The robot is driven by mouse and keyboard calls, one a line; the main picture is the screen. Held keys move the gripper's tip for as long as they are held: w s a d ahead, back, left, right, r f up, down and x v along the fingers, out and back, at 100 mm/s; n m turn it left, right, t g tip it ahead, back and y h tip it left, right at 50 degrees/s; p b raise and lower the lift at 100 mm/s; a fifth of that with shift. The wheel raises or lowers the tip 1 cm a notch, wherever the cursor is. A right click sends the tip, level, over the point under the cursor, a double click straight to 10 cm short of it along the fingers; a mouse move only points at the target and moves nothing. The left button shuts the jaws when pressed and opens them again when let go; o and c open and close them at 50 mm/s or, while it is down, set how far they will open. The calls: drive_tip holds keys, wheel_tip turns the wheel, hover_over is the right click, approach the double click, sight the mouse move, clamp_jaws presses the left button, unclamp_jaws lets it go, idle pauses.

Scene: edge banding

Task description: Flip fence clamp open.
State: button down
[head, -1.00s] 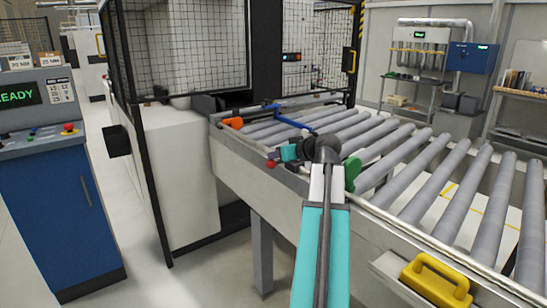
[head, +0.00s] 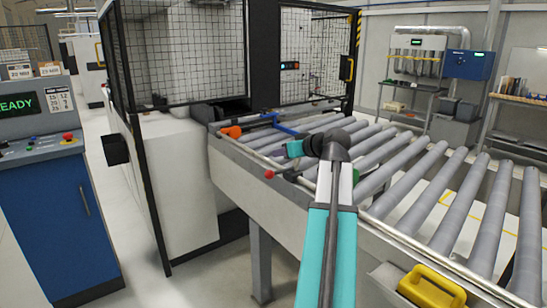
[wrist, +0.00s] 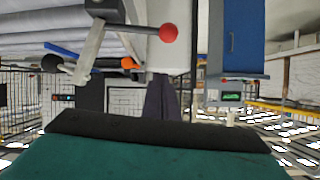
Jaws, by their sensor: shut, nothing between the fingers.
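The fence clamp shows as a lever with a red ball knob (head: 269,174) at the near left edge of the roller conveyor. In the wrist view the red knob (wrist: 168,33) ends a thin rod from a dark block (wrist: 106,10). A pale arm (wrist: 88,55) with a dark tip hangs from that block. My gripper (head: 294,149) is a teal shape just above and right of the knob in the head view, largely hidden by my arm. Its dark end (wrist: 155,128) fills the bottom of the wrist view, apart from the knob. It is shut and holds nothing.
A blue bar (head: 290,128) and an orange part (head: 233,131) lie at the conveyor's far left end. Grey rollers (head: 433,185) stretch right. A mesh guard (head: 185,55) stands behind left. A blue console (head: 45,215) stands far left. A yellow handle (head: 432,290) sits front right.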

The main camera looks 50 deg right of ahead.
drive_tip(key=v, duration=0.6)
drive_tip(key=shift+s+r, duration=0.1)
drive_tip(key=shift+r, duration=0.05)
idle(0.3)
